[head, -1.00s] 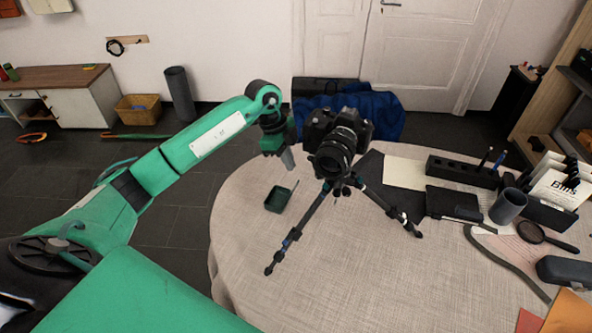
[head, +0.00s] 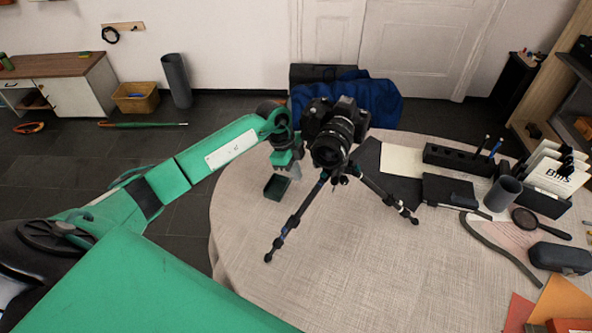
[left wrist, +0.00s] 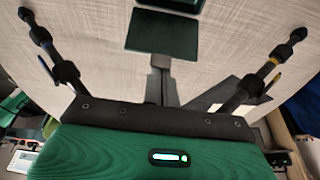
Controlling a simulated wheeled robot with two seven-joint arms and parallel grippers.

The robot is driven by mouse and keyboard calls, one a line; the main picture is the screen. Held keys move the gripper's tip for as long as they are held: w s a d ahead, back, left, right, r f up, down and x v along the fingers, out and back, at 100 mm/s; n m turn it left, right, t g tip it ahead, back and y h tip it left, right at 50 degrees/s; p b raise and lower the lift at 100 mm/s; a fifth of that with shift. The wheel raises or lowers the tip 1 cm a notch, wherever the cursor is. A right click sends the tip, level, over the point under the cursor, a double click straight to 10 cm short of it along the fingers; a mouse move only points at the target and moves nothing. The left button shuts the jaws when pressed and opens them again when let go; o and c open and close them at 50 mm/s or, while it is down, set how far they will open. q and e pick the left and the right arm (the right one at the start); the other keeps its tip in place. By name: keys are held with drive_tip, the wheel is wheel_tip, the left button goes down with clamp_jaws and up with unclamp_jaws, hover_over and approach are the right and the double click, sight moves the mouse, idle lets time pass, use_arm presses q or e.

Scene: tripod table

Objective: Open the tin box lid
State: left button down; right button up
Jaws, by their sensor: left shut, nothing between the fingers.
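The small dark green tin box (head: 276,188) stands on the round table near its left edge, left of the camera tripod. Its top looks open in the head view. In the left wrist view a flat dark green panel, apparently the lid (left wrist: 162,32), lies in front of another green part cut off by the top edge. My left gripper (head: 296,172) is shut and empty, just right of and behind the box. In the left wrist view its grey fingers (left wrist: 160,65) point at the panel's near edge; I cannot tell whether they touch. My right gripper is not in view.
A black camera (head: 332,132) on a tripod (head: 295,218) stands close to the right of my left gripper. A pen holder block (head: 462,160), cup (head: 503,194) and magnifier (head: 540,224) lie farther right. The front of the table (head: 370,270) is clear.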

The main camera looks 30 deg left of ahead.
use_arm(q)
drive_tip(key=shift+a+r+p, duration=0.4)
drive_tip(key=shift+a+p, duration=0.2)
drive_tip(key=shift+a, duration=0.05)
drive_tip(key=shift+s+a+f, duration=0.1)
drive_tip(key=shift+a, duration=0.15)
